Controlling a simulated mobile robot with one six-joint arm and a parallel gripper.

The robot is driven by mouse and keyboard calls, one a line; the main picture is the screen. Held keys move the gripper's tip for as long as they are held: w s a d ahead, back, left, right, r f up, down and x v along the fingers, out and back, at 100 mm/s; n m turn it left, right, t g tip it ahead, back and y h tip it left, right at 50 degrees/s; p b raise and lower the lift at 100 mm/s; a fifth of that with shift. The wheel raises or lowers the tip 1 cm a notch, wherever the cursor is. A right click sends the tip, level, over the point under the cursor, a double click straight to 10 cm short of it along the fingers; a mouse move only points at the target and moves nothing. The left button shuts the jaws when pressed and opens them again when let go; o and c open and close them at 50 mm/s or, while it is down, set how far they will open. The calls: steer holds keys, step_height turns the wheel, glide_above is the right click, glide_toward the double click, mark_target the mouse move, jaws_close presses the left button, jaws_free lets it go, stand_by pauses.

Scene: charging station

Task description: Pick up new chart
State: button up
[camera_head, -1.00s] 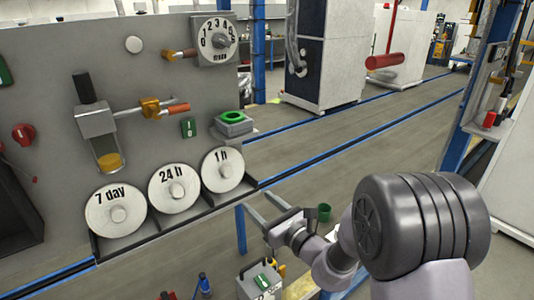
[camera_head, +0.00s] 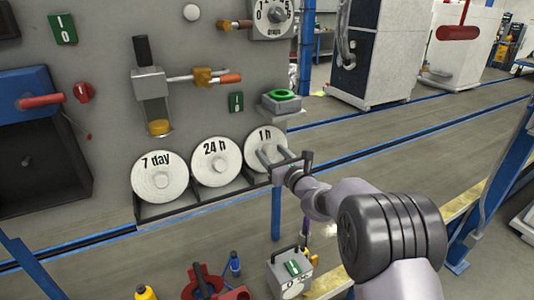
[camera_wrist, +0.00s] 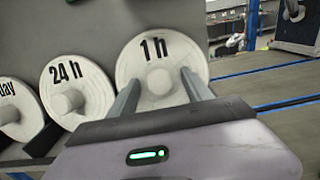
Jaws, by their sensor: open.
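Three white round charts with hubs stand in a row in a dark rack at the foot of the grey panel. They are marked 7 day (camera_head: 160,177), 24 h (camera_head: 216,160) and 1 h (camera_head: 263,136). My gripper (camera_head: 268,152) is open and empty in front of the 1 h chart. In the wrist view, the 1 h chart (camera_wrist: 157,53) is straight ahead, and my fingers (camera_wrist: 160,79) appear on either side of its hub. I cannot tell whether they touch it. The 24 h chart (camera_wrist: 75,90) is to the left.
The panel (camera_head: 105,95) carries a bracket with a yellow-tipped cylinder (camera_head: 155,100), a dial (camera_head: 273,18) and a red knob (camera_head: 84,92). A grey box (camera_head: 290,272) and bottles stand below.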

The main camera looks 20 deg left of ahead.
jaws_close()
steer(key=shift+r, duration=0.1)
steer(key=shift+s+r, duration=0.2)
steer(key=s+d+r+p, duration=0.1)
steer(key=s+r+p, duration=0.7)
steer(key=s+r, duration=0.4)
steer(key=s, duration=0.3)
steer(key=shift+r, duration=0.25)
